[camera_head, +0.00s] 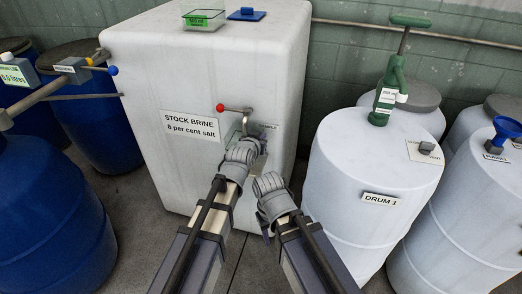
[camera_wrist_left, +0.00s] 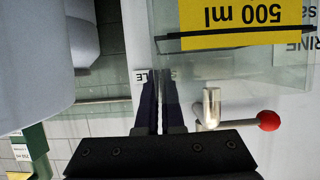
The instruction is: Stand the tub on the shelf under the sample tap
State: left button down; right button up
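A clear tub (camera_wrist_left: 235,70) with a yellow 500 ml label fills the upper right of the left wrist view, which looks upside down. My left gripper (camera_wrist_left: 160,75) has its dark fingers close together on either side of the tub's end wall, seemingly pinching it. In the head view my left gripper (camera_head: 261,141) is at the tank front, and its wrist hides most of the tub. The sample tap (camera_head: 244,122) has a red-knobbed lever; it also shows beside the tub in the wrist view (camera_wrist_left: 211,108). My right gripper (camera_head: 266,236) points down, fingers mostly hidden. The shelf is not clearly seen.
The white stock brine tank (camera_head: 185,75) carries a green-labelled clear container (camera_head: 204,19) and a blue item (camera_head: 246,14) on top. White drum 1 (camera_head: 335,165) stands close on the right with a green hand pump (camera_head: 388,90). Blue drums (camera_head: 50,225) stand left.

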pick_arm(q)
jog(key=shift+s+f, duration=0.1)
jog(key=shift+f, duration=0.5)
notch_tip(320, 180, down, 4)
jog(key=b, duration=0.3)
jog(key=shift+r+b, duration=0.25)
jog(key=shift+b, duration=0.15)
jog(key=shift+w+f, duration=0.2)
jog(key=shift+f, duration=0.05)
jog(key=shift+r, duration=0.1)
pick_arm(e)
notch_tip(320, 180, down, 5)
jog(key=shift+w, duration=0.1)
pick_arm(q)
jog(key=shift+f+b, duration=0.25)
jog(key=shift+b, duration=0.1)
jog(key=c, duration=1.1)
grip_release()
jog(key=shift+r, duration=0.1)
jog(key=shift+o, duration=0.2)
pick_arm(e)
jog(key=shift+f, duration=0.1)
